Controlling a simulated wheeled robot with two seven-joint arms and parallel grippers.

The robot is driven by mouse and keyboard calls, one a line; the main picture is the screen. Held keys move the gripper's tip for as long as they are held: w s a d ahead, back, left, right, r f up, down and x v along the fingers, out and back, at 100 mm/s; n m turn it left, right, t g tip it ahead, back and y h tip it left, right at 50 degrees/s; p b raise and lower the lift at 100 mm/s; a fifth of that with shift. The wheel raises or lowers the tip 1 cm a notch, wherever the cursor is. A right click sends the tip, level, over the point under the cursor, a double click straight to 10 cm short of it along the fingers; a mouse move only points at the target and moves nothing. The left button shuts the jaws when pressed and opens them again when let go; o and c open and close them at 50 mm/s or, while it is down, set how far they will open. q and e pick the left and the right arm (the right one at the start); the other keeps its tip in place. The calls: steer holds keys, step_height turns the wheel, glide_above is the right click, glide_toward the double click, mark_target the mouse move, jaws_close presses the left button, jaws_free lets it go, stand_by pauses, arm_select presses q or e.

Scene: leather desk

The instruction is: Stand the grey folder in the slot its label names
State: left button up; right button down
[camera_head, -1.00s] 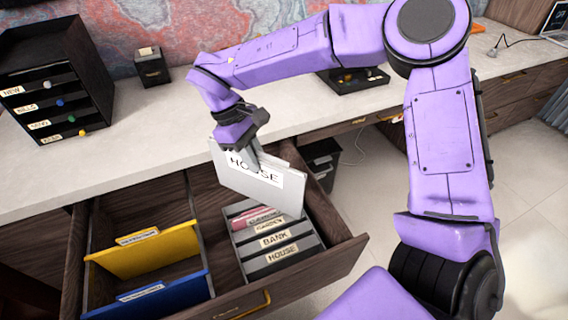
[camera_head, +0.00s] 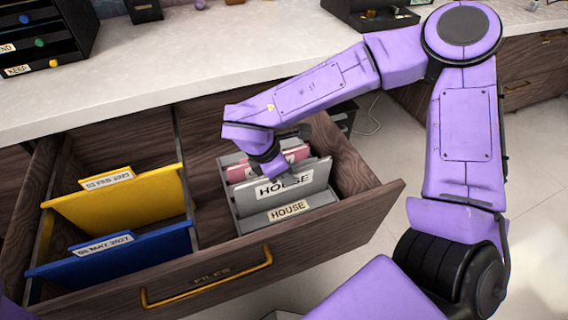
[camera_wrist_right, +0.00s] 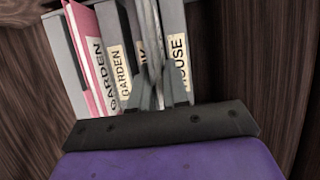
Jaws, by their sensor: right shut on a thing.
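The grey folder (camera_head: 312,176) with a white HOUSE label is upright in the grey slotted rack (camera_head: 323,199) inside the open drawer. It is lowered between the BANK and HOUSE plates, directly behind the front HOUSE plate (camera_head: 288,210). How deep it sits is hidden by that plate. My right gripper (camera_head: 275,171) is shut on its top edge. In the right wrist view, the fingers (camera_wrist_right: 160,88) pinch the folder, seen nearly edge-on, and partly cover the BANK plate. The HOUSE plate (camera_wrist_right: 179,62) is just right of them. My left gripper is not in view.
A pink folder (camera_head: 292,153) labelled GARDEN stands farther back in the rack. Yellow (camera_head: 130,205) and blue (camera_head: 125,255) dividers fill the drawer's left part. The drawer's wooden right wall (camera_head: 345,160) is close to the rack. The desk top (camera_head: 200,65) lies behind.

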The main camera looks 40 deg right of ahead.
mark_target(285, 190)
step_height(285, 190, down, 6)
steer(key=shift+f+b, duration=0.25)
steer(key=shift+b, duration=0.3)
steer(key=shift+f, duration=0.2)
steer(key=c, duration=1.1)
jaws_free()
steer(key=shift+r, duration=0.25)
steer(key=p+v, duration=0.2)
steer(key=v, duration=1)
